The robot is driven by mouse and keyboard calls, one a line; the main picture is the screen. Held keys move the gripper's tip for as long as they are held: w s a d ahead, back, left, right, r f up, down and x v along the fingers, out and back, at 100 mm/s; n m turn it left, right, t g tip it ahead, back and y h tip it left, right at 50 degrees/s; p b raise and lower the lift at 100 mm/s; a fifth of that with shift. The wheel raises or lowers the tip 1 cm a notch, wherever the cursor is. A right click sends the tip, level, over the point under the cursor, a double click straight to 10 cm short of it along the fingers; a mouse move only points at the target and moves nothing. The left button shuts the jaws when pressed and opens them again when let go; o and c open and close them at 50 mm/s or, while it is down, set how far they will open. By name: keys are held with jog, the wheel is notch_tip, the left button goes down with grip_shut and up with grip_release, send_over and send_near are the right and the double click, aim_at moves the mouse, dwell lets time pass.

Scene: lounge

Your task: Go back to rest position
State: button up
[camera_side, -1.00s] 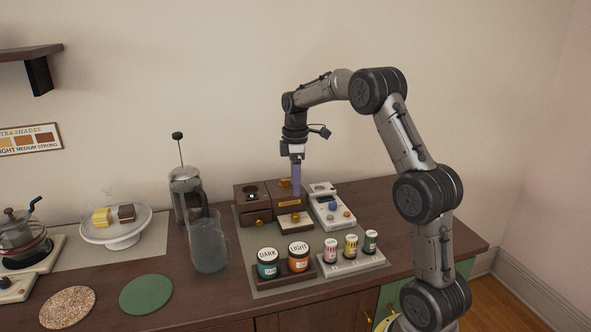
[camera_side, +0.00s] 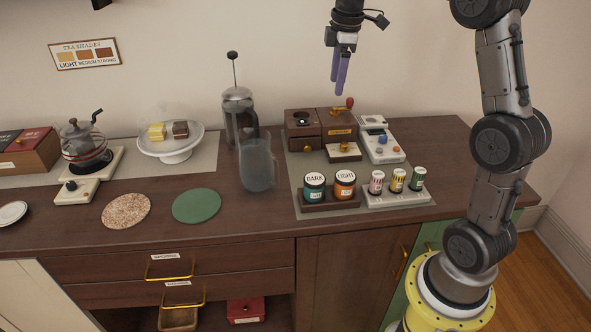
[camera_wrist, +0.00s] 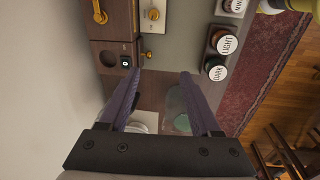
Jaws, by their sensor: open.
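My gripper (camera_side: 340,75) hangs in the air above the back of the counter, near the wall, with its purple fingers pointing down. In the wrist view my gripper (camera_wrist: 158,75) shows two purple fingers spread apart with nothing held between them. Below it in the side view is a dark wooden box (camera_side: 304,143) with a small drawer. The counter (camera_side: 270,222) lies clear of the fingers.
A French press (camera_side: 238,115), a glass pitcher (camera_side: 257,165) and a cake stand (camera_side: 172,150) stand left of the box. Jars labelled DARK (camera_side: 314,187) and LIGHT (camera_side: 345,185), small tins (camera_side: 397,180) and a white device (camera_side: 382,147) are nearby. The air around my gripper is free.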

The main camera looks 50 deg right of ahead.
jog(key=s+a+r+t, duration=0.2)
jog(key=s+a+r, duration=0.1)
jog(key=s+a, duration=0.45)
jog(key=s+a+r+t, duration=0.1)
jog(key=s+a+r, duration=0.1)
jog(key=s+a, duration=0.5)
jog(key=s+a+f+m+t, duration=0.1)
jog(key=s+a+f+m, duration=0.3)
jog(key=s+f+m, duration=0.4)
jog(key=shift+s+a+f+y, duration=0.15)
jog(key=shift+s+f+y, duration=0.15)
jog(key=shift+s+f, duration=0.35)
